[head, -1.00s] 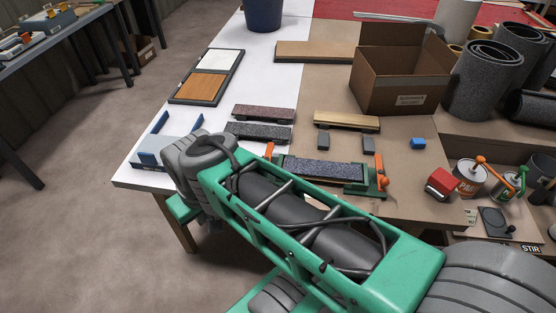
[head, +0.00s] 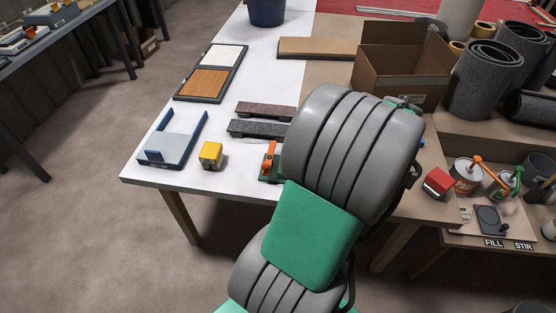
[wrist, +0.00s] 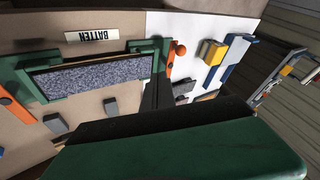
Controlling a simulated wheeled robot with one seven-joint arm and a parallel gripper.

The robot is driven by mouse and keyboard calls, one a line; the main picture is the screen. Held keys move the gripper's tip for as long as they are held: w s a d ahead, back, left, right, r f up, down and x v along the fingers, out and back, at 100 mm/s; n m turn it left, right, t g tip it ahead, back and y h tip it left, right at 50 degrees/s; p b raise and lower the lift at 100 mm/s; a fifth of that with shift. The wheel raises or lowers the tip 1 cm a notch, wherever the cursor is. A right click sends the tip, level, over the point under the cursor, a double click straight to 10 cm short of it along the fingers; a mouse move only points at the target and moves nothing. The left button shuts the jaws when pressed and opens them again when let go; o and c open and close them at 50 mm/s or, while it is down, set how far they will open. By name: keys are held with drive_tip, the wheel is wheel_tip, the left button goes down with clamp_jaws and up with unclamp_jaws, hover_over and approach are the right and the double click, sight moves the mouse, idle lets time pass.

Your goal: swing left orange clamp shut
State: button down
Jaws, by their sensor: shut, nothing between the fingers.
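The left orange clamp (head: 269,158) stands at the left end of the green fixture, just left of my arm in the head view. In the wrist view, which is turned round, the same clamp (wrist: 171,66) is right of centre with a round orange knob. Its lever lies beside the fixture's end, not across the strip. The green fixture (wrist: 34,84) holds a speckled grey strip (wrist: 95,75). My gripper (wrist: 156,88) is shut and empty, its dark fingers close beside the clamp; contact cannot be told. The gripper is hidden behind my arm in the head view.
A yellow block (head: 210,154) and a blue-and-grey tray (head: 172,149) are left of the clamp. Two dark strips (head: 259,129) lie behind it. The other orange clamp (wrist: 14,106) is at the wrist view's left edge. A cardboard box (head: 391,84) stands at the back.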

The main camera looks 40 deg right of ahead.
drive_tip(key=w+a+f+p, duration=0.1)
drive_tip(key=w+a+f, duration=0.3)
drive_tip(key=w+f, duration=0.4)
drive_tip(key=shift+f+p, duration=0.3)
drive_tip(key=shift+f, duration=0.25)
